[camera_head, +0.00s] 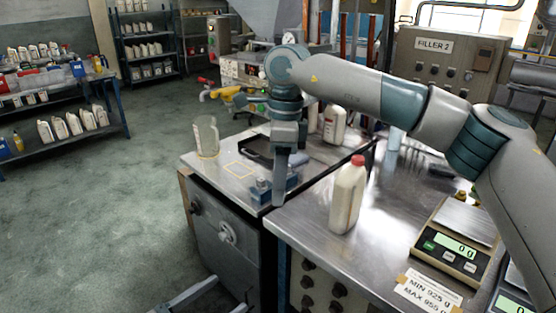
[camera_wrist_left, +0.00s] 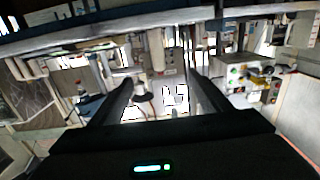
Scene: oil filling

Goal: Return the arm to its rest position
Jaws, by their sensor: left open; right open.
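The right gripper is seen nearly edge-on. My left gripper (camera_head: 226,292) shows at the bottom edge of the head view, low in front of the grey cabinet. In the left wrist view its two dark fingers (camera_wrist_left: 160,92) are spread apart, with nothing between them.
A white bottle with a red cap (camera_head: 347,198) stands upright right of my right gripper. A scale (camera_head: 452,247) reads 0 g. A clear jar (camera_head: 206,137), a black tray (camera_head: 262,151) and another bottle (camera_head: 334,124) stand behind. Open floor (camera_head: 110,220) lies left.

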